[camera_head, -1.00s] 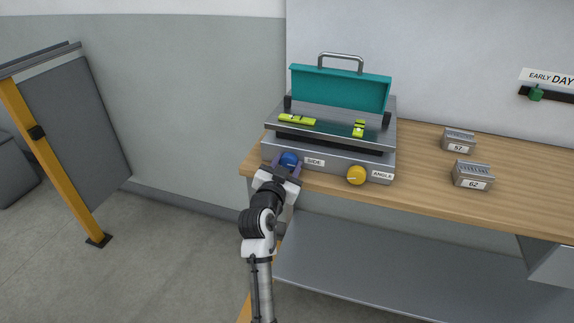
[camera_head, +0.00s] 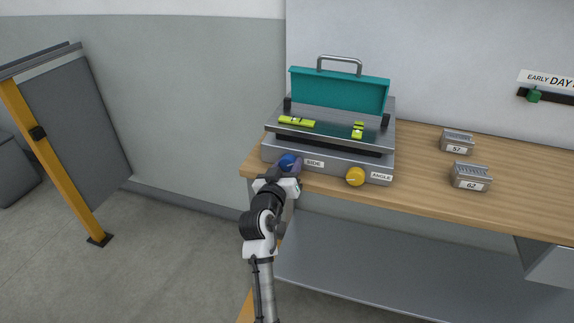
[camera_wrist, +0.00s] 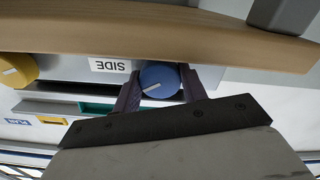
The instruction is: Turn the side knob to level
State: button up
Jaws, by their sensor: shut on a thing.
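The blue side knob (camera_head: 288,161) is on the front of the grey device (camera_head: 330,169), left of the SIDE label (camera_head: 314,163). My gripper (camera_wrist: 160,84) is shut on it, with one purple finger on each side of the knob. The blue knob (camera_wrist: 159,80) has a white pointer line, which lies slanted in the wrist view. Two yellow-green levels lie on the device's top plate: a left one (camera_head: 297,121) along the front and a right one (camera_head: 357,131) turned across it. Their bubbles are too small to read.
A yellow knob (camera_head: 355,177) sits beside the ANGLE label (camera_head: 381,176). A teal lid (camera_head: 339,90) with a handle stands open behind. Two grey blocks, marked 57 (camera_head: 457,142) and 62 (camera_head: 471,177), stand on the wooden bench (camera_head: 420,185), with bare wood around them.

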jog(key=shift+n, duration=0.4)
jog(key=o, duration=1)
jog(key=shift+b+v, duration=2)
jog(key=shift+v, duration=4.95)
jog(key=shift+r, duration=0.1)
